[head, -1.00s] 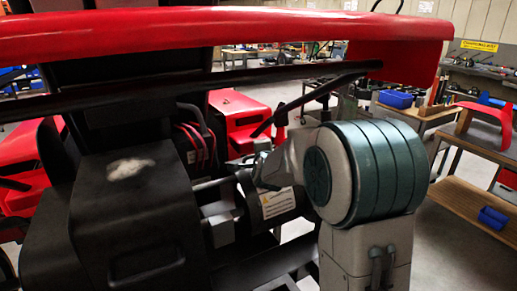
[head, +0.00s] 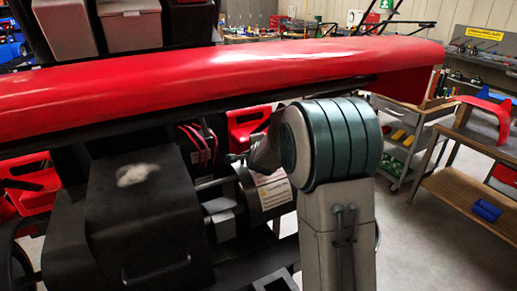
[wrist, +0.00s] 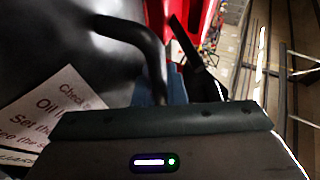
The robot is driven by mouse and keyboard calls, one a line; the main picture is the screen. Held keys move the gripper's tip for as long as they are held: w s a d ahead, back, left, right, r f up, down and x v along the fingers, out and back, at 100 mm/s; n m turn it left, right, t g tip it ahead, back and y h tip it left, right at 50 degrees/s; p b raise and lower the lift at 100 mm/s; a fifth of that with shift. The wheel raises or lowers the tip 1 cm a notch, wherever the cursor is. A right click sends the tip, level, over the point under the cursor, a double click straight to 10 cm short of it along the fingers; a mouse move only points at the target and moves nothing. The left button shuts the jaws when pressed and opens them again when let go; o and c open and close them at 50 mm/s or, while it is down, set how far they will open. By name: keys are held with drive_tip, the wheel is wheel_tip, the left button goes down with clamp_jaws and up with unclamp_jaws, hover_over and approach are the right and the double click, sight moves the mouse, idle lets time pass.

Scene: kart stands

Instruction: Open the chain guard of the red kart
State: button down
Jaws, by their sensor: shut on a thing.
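The chain guard (head: 266,206) is a rounded black cover with a white label and yellow warning triangle, low in the red kart's (head: 200,68) engine area. In the wrist view the guard's dark surface (wrist: 55,40) and its printed label (wrist: 62,112) fill the left side. A bent black handle (wrist: 138,32) rises from that surface and runs down between my fingers. My gripper (wrist: 167,92) is shut on this handle; the fingertips are mostly hidden by the grey palm. In the head view my arm hides the gripper and handle.
A long red body panel (head: 300,55) crosses above the arm. A black box (head: 140,220) with a handle stands left of the guard. A wooden bench (head: 450,200) with a blue bin (head: 486,210) and a tool cart (head: 400,140) stand at right, with open floor between.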

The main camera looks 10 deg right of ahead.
drive_tip(key=c, duration=1.8)
unclamp_jaws()
drive_tip(key=shift+r, duration=0.15)
drive_tip(key=shift+o, duration=0.2)
drive_tip(key=shift+s, duration=0.1)
drive_tip(key=v, duration=1.3)
drive_tip(key=shift+s, duration=0.35)
drive_tip(key=shift+r, duration=0.1)
